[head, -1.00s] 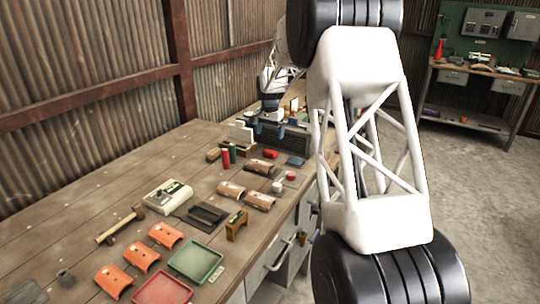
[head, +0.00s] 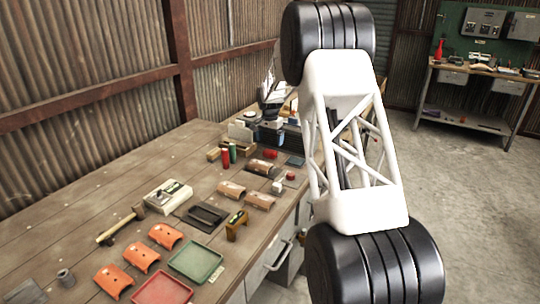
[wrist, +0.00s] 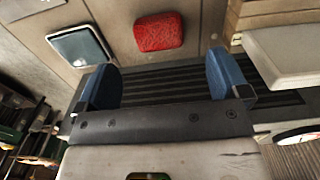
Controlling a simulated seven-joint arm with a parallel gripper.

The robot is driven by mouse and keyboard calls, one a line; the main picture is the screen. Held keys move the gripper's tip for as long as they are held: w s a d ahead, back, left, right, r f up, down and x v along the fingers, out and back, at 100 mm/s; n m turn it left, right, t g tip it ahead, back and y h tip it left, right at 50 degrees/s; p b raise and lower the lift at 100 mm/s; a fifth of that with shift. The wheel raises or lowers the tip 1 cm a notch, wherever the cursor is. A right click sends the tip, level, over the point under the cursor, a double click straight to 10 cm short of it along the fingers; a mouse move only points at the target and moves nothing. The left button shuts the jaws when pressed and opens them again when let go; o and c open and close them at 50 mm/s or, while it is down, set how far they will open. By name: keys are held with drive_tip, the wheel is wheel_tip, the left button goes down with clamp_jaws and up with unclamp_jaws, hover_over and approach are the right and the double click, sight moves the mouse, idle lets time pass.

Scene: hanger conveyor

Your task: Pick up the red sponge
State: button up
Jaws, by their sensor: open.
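The red sponge (wrist: 158,31) lies flat on the wooden bench, near the top middle of the wrist view. In the head view, a small red block (head: 270,154) on the bench just in front of my gripper looks like the same sponge. My gripper (wrist: 162,76) is open, with its two blue fingertips wide apart and nothing between them. In the wrist view the sponge is beyond the fingertips, apart from them. In the head view my gripper (head: 270,136) is small and partly unclear over the far part of the bench.
A blue-grey square pad (wrist: 81,46) lies left of the sponge. A dark ribbed surface (wrist: 165,82) shows behind the fingers. Red and green cylinders (head: 226,158) stand left of the sponge in the head view. Trays, orange curved pieces and a hammer (head: 122,226) lie nearer.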

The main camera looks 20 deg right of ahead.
sight(270, 151)
drive_tip(key=shift+f, duration=0.75)
drive_tip(key=shift+f, duration=0.1)
drive_tip(key=shift+s+f, duration=0.1)
drive_tip(key=shift+f, duration=2.4)
drive_tip(key=shift+c, duration=0.4)
drive_tip(key=c, duration=0.9)
drive_tip(key=shift+r, duration=0.1)
